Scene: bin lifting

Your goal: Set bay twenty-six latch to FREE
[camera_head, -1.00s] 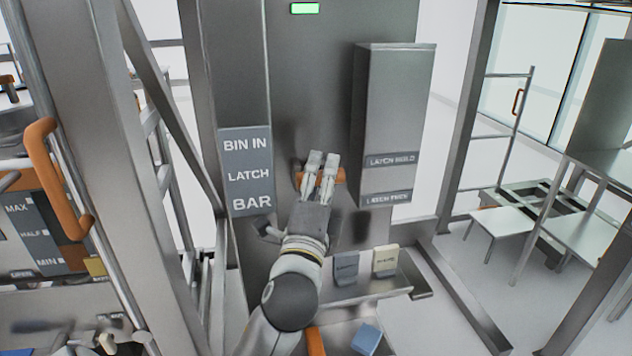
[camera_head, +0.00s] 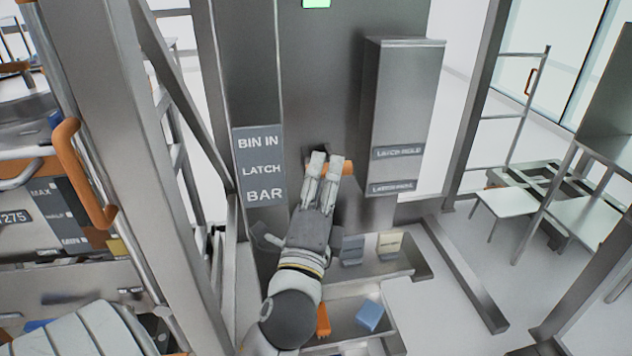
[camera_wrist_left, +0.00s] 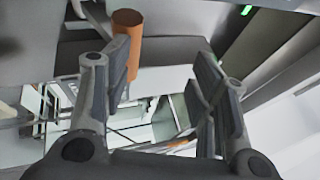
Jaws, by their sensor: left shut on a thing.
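An orange latch handle (camera_head: 349,168) sticks out from the grey metal panel (camera_head: 320,80) in the middle of the head view. It also shows as an orange cylinder (camera_wrist_left: 127,45) beside the left finger in the left wrist view. A dark gap shows just behind the fingertips. A sign (camera_head: 260,168) left of the handle reads BIN IN, LATCH, BAR. My right gripper is not in view. I see no readable FREE mark.
A grey box (camera_head: 405,110) with small labels juts out right of the handle. A green light (camera_head: 316,3) is lit above. Below are a tray (camera_head: 420,272) with a dark and a cream block, and a blue block (camera_head: 369,315). A grey post (camera_head: 100,130) stands left.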

